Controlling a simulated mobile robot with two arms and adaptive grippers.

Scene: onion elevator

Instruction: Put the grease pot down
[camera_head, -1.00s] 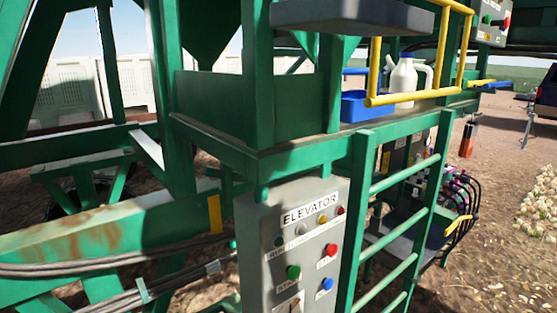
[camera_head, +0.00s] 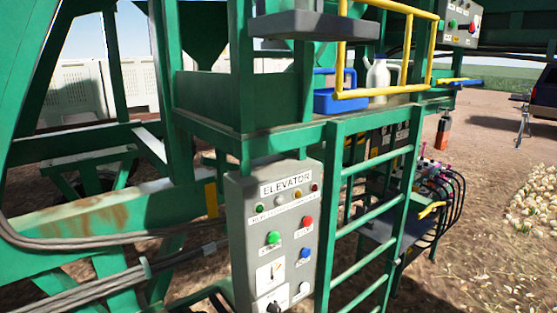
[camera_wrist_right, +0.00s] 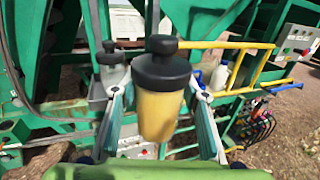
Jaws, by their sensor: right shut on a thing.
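The grease pot (camera_wrist_right: 160,112), a yellow-amber jar with a black knobbed lid, is upright in the right wrist view. My right gripper (camera_wrist_right: 158,98) is shut on it, with one finger along each side. The pot hides part of the machine behind it. A grey shelf (camera_head: 312,27) is fixed high on the green frame in the head view. A similar dark-lidded jar (camera_wrist_right: 112,72) stands beyond the left finger in the wrist view, apart from the held pot. Neither gripper shows in the head view.
A grey ELEVATOR control box (camera_head: 275,240) hangs below the green deck, beside a green ladder (camera_head: 375,225). Yellow rails (camera_head: 385,92) guard the deck. A blue tray (camera_head: 340,101) and a white jug (camera_head: 377,77) sit behind them. Open dirt lies right.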

